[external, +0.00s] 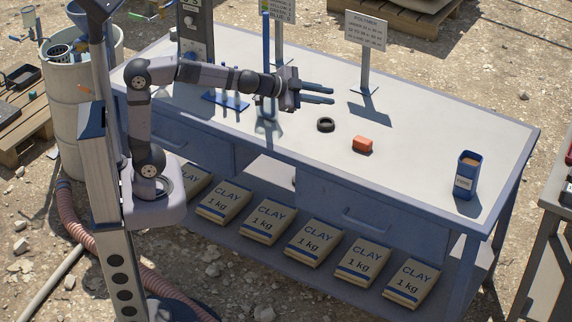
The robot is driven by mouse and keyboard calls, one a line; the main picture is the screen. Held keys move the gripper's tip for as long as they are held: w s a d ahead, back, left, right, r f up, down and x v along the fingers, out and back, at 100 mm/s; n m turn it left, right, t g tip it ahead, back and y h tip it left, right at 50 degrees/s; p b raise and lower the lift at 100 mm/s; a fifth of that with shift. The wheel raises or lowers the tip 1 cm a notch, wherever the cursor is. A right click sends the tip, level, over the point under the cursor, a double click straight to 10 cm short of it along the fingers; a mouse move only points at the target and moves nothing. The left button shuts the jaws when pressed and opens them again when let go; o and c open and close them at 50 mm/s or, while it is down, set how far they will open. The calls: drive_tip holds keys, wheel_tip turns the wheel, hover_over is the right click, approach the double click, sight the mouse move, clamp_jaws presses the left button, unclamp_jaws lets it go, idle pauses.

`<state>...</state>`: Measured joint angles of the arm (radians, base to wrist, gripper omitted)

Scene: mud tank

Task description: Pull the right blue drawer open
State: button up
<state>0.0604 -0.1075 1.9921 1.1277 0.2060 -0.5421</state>
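The right blue drawer (335,203) is in the front of the long blue table, under the right part of the top. It looks shut, its face level with the table front. Its bar handle (365,222) is on the face. My gripper (325,93) is above the table top, well behind and above the drawer, pointing right. The left blue drawer (205,150) also looks shut and is partly hidden by my arm.
A black ring (326,125), an orange block (362,144) and a blue cup (466,176) stand on the table top (420,160). A sign (365,45) stands behind them. Several clay bags (314,242) lie on the shelf below the drawers. Another table (555,200) stands at the right.

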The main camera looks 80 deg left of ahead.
sight(361, 224)
drive_tip(key=w+d+f+m+h+b, duration=0.25)
drive_tip(key=d+m+h+b, duration=0.2)
drive_tip(key=d+b, duration=0.3)
drive_tip(key=w+d+f+m+h+b, duration=0.1)
drive_tip(key=d+f+m+h+b, duration=0.25)
drive_tip(key=d+m+b, duration=0.35)
drive_tip(key=shift+n+t+h, duration=0.3)
drive_tip(key=shift+n+t, duration=0.1)
drive_tip(key=shift+n, duration=0.05)
drive_tip(key=f, duration=1.9)
drive_tip(key=d+f, duration=0.1)
drive_tip(key=f, duration=0.9)
drive_tip(key=shift+d+p, duration=0.1)
drive_tip(key=shift+p, duration=0.25)
drive_tip(key=shift+b+x, duration=0.4)
drive_tip(key=shift+x, duration=3.25)
clamp_jaws()
